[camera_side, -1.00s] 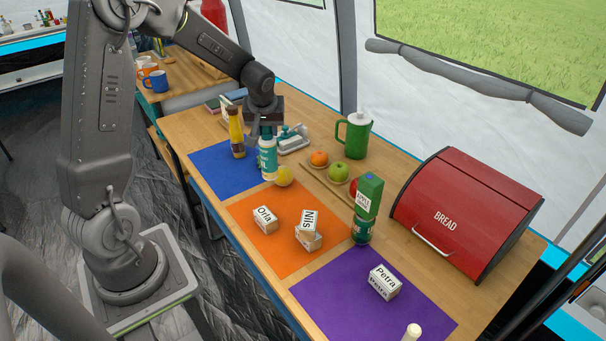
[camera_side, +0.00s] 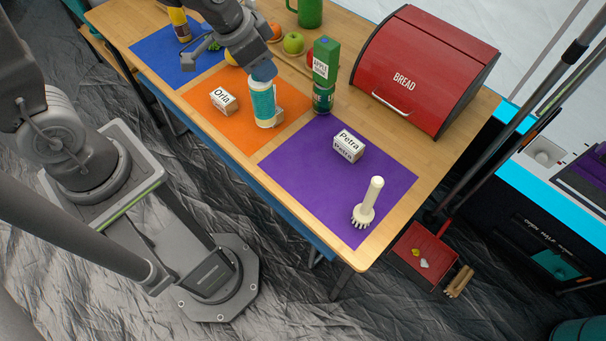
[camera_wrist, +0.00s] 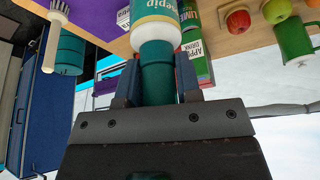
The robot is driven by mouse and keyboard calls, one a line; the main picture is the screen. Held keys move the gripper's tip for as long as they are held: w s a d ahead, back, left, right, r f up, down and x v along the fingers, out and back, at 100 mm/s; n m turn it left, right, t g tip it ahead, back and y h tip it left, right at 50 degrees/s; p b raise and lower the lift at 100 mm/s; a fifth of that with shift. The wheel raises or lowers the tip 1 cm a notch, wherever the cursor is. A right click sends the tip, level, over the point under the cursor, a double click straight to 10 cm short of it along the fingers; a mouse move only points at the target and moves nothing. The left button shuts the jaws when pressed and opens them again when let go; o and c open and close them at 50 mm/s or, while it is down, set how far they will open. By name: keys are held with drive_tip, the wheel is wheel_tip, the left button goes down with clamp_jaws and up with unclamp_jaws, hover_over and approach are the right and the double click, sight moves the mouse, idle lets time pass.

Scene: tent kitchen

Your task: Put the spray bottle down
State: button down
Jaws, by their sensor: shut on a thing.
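The spray bottle (camera_side: 262,101), with a teal-and-white body and a white base, is upright over the right part of the orange mat (camera_side: 218,128). My gripper (camera_side: 262,72) is above it, shut on its teal neck. In the wrist view my gripper's fingers (camera_wrist: 157,84) press on both sides of the neck, below the bottle's white shoulder and label (camera_wrist: 157,30). I cannot tell whether its base touches the mat.
The Orla box (camera_side: 224,101) is left on the orange mat. The purple mat (camera_side: 310,190) holds the Petra box (camera_side: 348,146) and a white brush (camera_side: 369,199). A red bread box (camera_side: 420,65) is behind.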

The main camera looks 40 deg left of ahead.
drive_tip(key=shift+s+d+m, duration=0.25)
drive_tip(key=shift+d+m, duration=0.05)
drive_tip(key=shift+d, duration=0.05)
drive_tip(key=d+f, duration=1.1)
drive_tip(key=shift+s+d, duration=0.25)
drive_tip(key=shift+d, duration=0.1)
drive_tip(key=c, duration=0.8)
unclamp_jaws()
drive_tip(key=shift+f, duration=0.15)
